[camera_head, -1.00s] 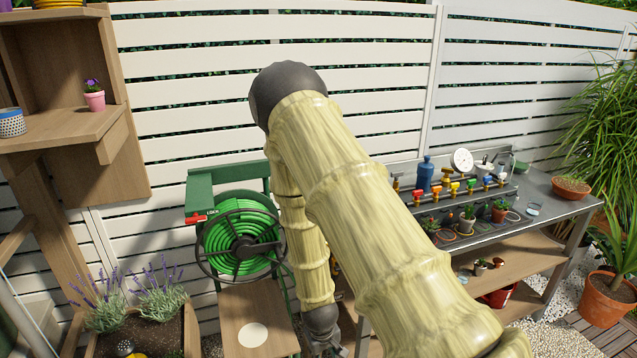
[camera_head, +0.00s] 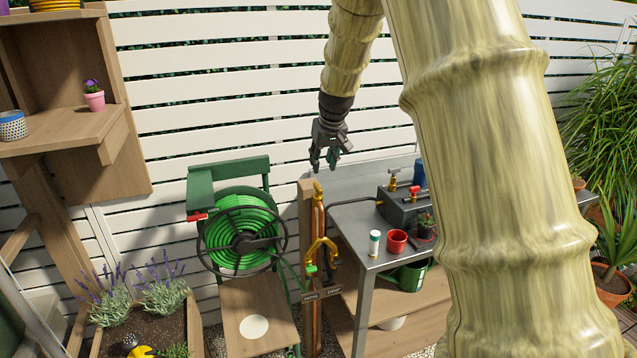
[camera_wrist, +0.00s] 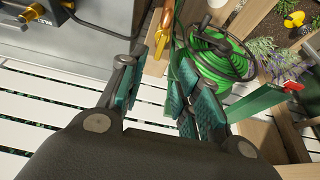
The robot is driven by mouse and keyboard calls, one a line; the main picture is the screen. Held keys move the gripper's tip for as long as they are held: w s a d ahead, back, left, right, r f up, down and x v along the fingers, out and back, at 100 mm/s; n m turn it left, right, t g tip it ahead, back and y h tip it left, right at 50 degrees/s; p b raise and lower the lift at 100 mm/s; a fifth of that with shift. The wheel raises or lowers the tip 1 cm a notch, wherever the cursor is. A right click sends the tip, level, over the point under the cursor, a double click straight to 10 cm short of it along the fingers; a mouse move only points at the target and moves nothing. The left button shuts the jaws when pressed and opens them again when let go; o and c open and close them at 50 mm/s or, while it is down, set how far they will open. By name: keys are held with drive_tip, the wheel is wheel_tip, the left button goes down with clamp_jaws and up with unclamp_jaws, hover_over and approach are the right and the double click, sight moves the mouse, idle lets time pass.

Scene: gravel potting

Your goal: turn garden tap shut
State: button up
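A wooden post (camera_head: 306,205) with a copper pipe stands between the hose reel and the metal bench. Brass tap fittings (camera_head: 318,250) with a small green part sit partway up it, above small dark labels. A yellow-brass piece (camera_head: 318,188) tops the pipe; I cannot tell which part is the handle or how far it is turned. My gripper (camera_head: 325,161) points down just above the post top, apart from it. In the wrist view its fingers (camera_wrist: 158,95) are spread with nothing between them, and a yellow-brass piece (camera_wrist: 161,35) shows beyond them.
The green hose reel (camera_head: 241,242) stands left of the post. The metal bench (camera_head: 372,250) on the right holds a dark box (camera_head: 400,208) with valves, a red cup (camera_head: 397,241) and a white-and-green tube (camera_head: 375,243). A slatted white fence (camera_head: 210,110) stands behind.

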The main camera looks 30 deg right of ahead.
sight(318, 186)
drive_tip(key=shift+p+x, duration=1.3)
drive_tip(key=shift+x, duration=4.1)
drive_tip(key=shift+c, duration=0.2)
clamp_jaws()
